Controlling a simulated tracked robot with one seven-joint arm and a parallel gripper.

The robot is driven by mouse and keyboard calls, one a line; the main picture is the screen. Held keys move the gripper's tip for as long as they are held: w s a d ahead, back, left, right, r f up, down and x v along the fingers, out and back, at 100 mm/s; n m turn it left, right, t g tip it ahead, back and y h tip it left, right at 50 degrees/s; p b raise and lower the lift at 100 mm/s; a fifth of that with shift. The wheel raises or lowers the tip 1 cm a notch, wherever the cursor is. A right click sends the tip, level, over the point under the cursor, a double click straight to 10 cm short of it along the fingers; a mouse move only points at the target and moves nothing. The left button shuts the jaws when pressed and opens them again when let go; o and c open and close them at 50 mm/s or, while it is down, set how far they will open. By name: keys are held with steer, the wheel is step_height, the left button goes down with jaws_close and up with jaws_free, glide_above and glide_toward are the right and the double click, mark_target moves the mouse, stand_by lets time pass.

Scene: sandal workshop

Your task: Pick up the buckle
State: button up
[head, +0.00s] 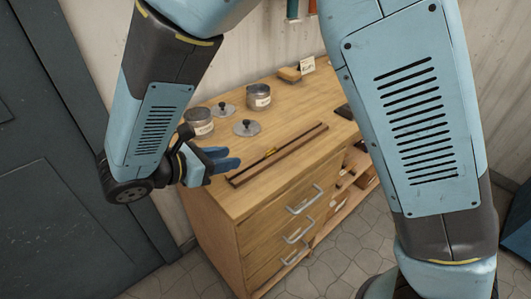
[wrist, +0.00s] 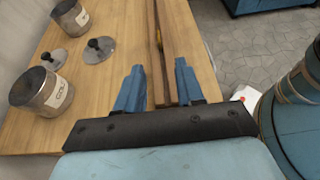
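A small gold-yellow piece, seemingly the buckle (head: 270,152), lies at a long narrow dark-wood holder (head: 295,150) on the wooden cabinet top. It is too small to make out its shape. In the wrist view a yellow bit (wrist: 158,38) shows at the holder, ahead of and between my fingers. My gripper (head: 222,159) is at the left end of the cabinet top, left of the holder's near end. In the wrist view my gripper (wrist: 158,67) has its two blue fingers apart with nothing held between them. I cannot tell its exact height above the top.
Metal pots (head: 199,121) (head: 258,96) and knobbed lids (head: 246,128) (head: 223,109) stand behind the holder. A brush-like block (head: 289,75) and a small card (head: 307,65) are at the back. The cabinet (head: 240,200) has drawers with handles at the front. A dark door (head: 50,150) is at left.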

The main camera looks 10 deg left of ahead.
steer(key=shift+s+a+f, duration=0.15)
steer(key=shift+a+f, duration=0.05)
steer(key=shift+w+d+f, duration=0.15)
steer(key=shift+w+d, duration=0.05)
steer(key=shift+w, duration=0.05)
glide_toward(269, 150)
steer(key=x, duration=0.2)
steer(key=shift+w+d+f, duration=0.1)
steer(key=shift+f, duration=0.25)
steer(key=shift+r+x, duration=0.1)
steer(key=shift+x, duration=1.3)
steer(key=shift+r+x, duration=0.15)
steer(key=shift+x, duration=1.25)
jaws_close()
